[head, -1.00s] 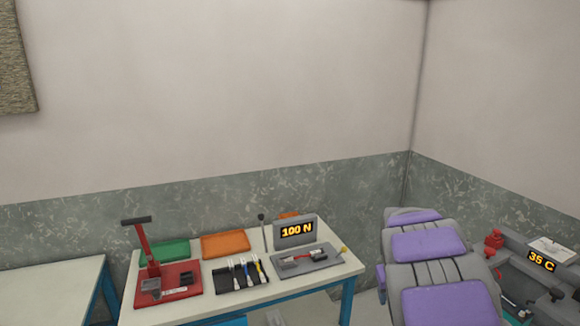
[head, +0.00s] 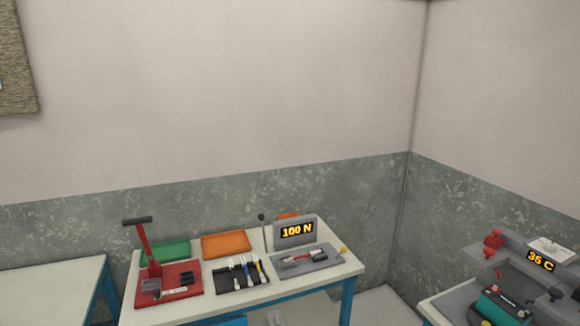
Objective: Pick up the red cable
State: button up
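A small red piece with pale ends, which looks like a short red cable (head: 300,257), lies on a grey plate (head: 322,262) in front of a grey box reading "100 N" (head: 297,231). It is too small to tell its ends clearly. A black tray (head: 228,285) left of it holds several thin pieces with white tops, one blue and one yellow. My gripper is not in view.
A red press with a tall handle (head: 145,250) stands at the left of the white table (head: 200,309). Behind are a green tray (head: 170,253) and an orange tray (head: 225,244). A right bench carries a teal-and-black battery (head: 500,307) and a "36 C" display (head: 541,260).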

aim_at(317, 253)
jog(key=i+l+u, duration=0.2)
jog(key=i, duration=1.7)
jog(key=j, duration=0.1)
